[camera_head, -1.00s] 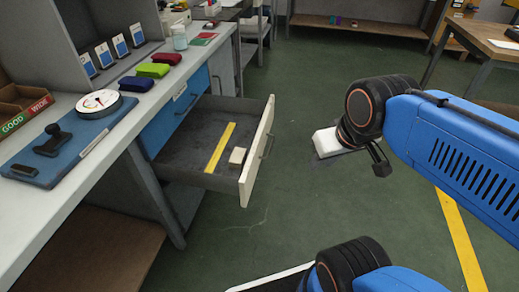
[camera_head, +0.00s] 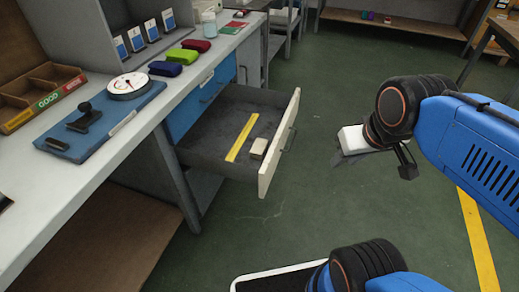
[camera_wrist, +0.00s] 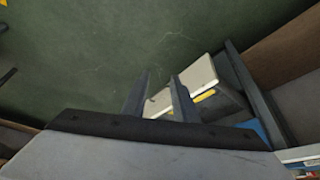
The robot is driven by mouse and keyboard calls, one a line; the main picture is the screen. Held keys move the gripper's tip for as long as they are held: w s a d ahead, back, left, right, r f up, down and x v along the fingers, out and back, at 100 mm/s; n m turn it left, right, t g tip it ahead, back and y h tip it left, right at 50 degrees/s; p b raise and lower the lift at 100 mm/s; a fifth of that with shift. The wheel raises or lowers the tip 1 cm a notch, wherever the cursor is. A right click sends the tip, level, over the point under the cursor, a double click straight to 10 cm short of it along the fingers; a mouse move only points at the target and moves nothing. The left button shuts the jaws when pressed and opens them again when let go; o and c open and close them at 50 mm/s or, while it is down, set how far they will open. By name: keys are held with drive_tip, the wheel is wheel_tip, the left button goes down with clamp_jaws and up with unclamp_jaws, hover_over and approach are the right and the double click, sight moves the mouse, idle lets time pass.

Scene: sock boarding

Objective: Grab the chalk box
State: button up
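A small beige box (camera_head: 258,148), which looks like the chalk box, lies in the open drawer (camera_head: 208,155) under the workbench. It is right of a yellow ruler (camera_head: 242,138), close to the drawer's cream front panel (camera_head: 281,146). My gripper is in the air to the right of the drawer, apart from it; its pale body (camera_head: 352,138) shows in the head view. In the wrist view my gripper's two fingers (camera_wrist: 160,76) are apart with nothing held between them. The drawer front (camera_wrist: 205,72) shows beyond them; I cannot make out the box there.
A bench leg stands left of the drawer. Green floor (camera_head: 315,190) is clear right of the drawer.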

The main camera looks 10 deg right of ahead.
drive_tip(key=o, duration=0.9)
drive_tip(key=shift+w+r, duration=0.1)
drive_tip(key=shift+w, duration=0.1)
drive_tip(key=o, duration=0.7)
drive_tip(key=w+a+r+n+g, duration=0.1)
drive_tip(key=w+a+n, duration=0.1)
drive_tip(key=w, duration=0.4)
drive_tip(key=shift+r+n, duration=0.3)
drive_tip(key=n+g, duration=0.4)
drive_tip(key=n, duration=0.5)
hover_over(259, 146)
wheel_tip(259, 146, down, 8)
wheel_tip(259, 146, down, 17)
drive_tip(key=shift+r, duration=0.2)
